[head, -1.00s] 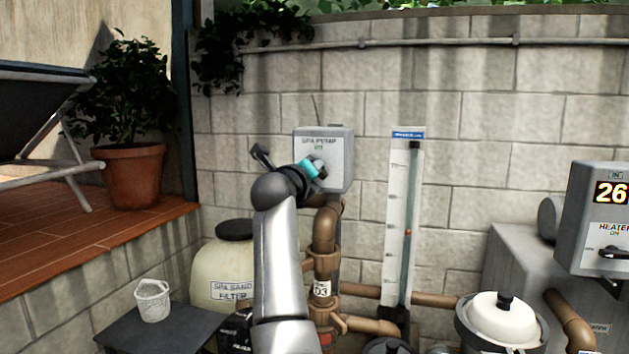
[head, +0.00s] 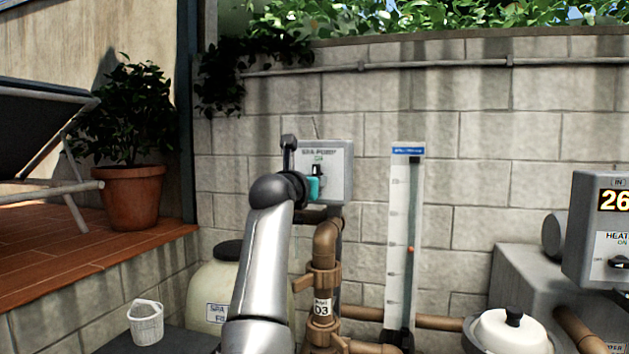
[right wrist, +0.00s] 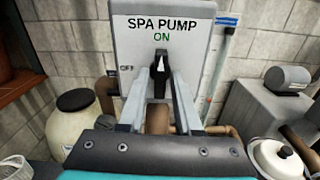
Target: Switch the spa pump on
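The spa pump switch box (head: 340,160) is a grey box on the block wall, lettered "SPA PUMP" with a green "ON" below. It also fills the upper middle of the right wrist view (right wrist: 205,45). Its black knob (right wrist: 160,72) stands upright, its light mark pointing up at "ON"; "OFF" is printed to its left. My right gripper (right wrist: 160,105) is open, with one finger on each side of the knob's lower part and visible gaps between. In the head view my right gripper (head: 314,187) is in front of the box, partly hiding it. My left gripper is not in view.
Brown pipes (head: 325,260) run below the box. A cream sand filter (head: 210,285) is at the lower left, with a white basket (head: 146,322) beside it. A clear flow tube (head: 403,240) and the heater box (head: 590,230) stand to the right.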

